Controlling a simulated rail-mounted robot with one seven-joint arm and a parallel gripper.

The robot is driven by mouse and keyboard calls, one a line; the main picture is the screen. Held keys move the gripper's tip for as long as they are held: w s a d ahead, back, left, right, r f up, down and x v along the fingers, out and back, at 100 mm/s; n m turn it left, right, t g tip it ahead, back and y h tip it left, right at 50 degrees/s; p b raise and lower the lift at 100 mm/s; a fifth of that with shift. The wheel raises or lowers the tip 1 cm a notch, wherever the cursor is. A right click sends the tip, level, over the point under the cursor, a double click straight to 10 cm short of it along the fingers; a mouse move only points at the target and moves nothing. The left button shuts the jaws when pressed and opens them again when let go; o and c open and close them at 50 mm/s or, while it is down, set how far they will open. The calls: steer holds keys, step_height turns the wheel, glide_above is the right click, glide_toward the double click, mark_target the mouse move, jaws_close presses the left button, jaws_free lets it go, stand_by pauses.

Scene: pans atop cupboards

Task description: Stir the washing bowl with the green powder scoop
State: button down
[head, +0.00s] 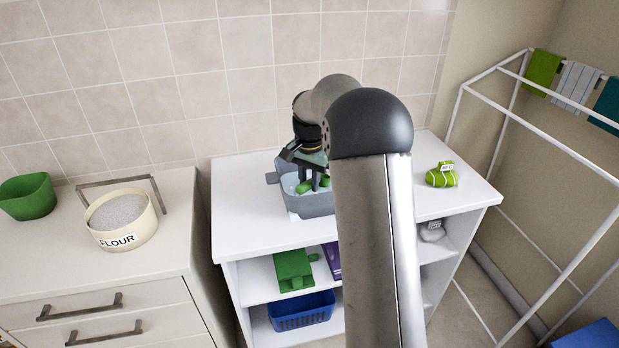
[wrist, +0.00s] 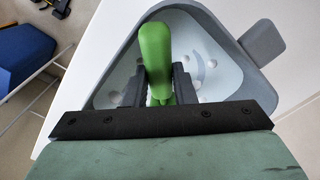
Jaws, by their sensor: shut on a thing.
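The washing bowl (head: 312,205) is a grey tub with a side handle on top of the white cupboard, partly hidden by my arm. In the wrist view the bowl (wrist: 222,30) has a rounded three-sided rim and pale, bubbly contents. My gripper (head: 313,181) is over the bowl. In the wrist view my gripper (wrist: 163,88) is shut on the green powder scoop (wrist: 155,50), with the handle between the dark fingers. In the head view a green part of the scoop (head: 304,187) shows inside the bowl. The scoop's lower end is hidden, so its depth cannot be told.
A green-and-white labelled item (head: 441,177) lies right of the bowl. A flour tub (head: 121,219) and green container (head: 27,196) stand on the left counter. Shelves below hold a green box (head: 292,269) and blue basket (head: 301,311). A white drying rack (head: 560,145) stands at right.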

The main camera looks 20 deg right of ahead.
step_height(320, 180, down, 3)
steer(key=shift+a+r+b, duration=0.1)
steer(key=shift+b, duration=0.25)
steer(key=shift+s+f+b, duration=0.2)
steer(key=shift+f+b, duration=0.2)
steer(key=shift+f, duration=0.25)
steer(key=shift+f+b, duration=0.35)
steer(key=shift+f, duration=0.3)
steer(key=shift+w, duration=0.15)
